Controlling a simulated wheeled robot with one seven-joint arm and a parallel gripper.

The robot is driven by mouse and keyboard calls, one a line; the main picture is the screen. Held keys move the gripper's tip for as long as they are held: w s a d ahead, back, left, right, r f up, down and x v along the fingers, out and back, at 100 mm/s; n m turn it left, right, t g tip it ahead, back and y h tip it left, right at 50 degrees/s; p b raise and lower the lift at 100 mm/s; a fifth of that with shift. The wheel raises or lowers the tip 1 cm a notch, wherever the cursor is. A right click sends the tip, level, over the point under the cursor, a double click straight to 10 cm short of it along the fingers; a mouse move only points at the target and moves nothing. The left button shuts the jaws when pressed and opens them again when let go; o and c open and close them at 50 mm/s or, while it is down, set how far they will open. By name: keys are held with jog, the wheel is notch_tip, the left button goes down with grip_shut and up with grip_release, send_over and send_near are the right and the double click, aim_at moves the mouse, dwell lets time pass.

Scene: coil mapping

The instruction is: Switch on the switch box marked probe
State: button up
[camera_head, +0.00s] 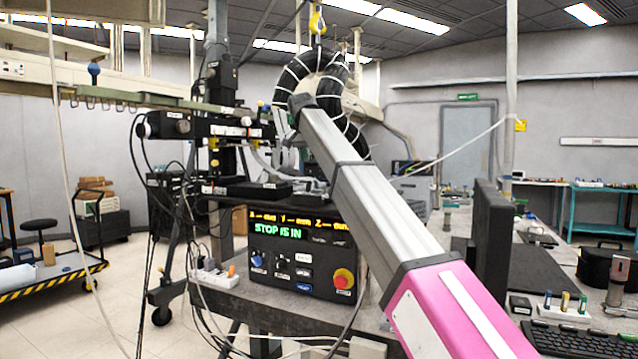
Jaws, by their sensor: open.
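No box with a readable "probe" label shows. A black control panel (300,250) stands on the bench in the middle, with a lit display reading "STOP IS IN", several small labels, a blue knob (257,261) and a red stop button on yellow (343,280). Its small labels are too small to read. A low white block (566,315) with several coloured upright pieces sits at the lower right; I cannot tell whether these are switches. A white power strip (213,275) lies left of the panel. My gripper is not visible.
A long grey beam with a pink end (455,315) crosses the view from the lower right and hides part of the bench. A black keyboard (580,340) lies at the lower right. Cables hang at the left near a low cart (50,270). The floor at lower left is open.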

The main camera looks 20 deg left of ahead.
aim_at(316, 182)
jog(key=x, duration=1)
grip_shut()
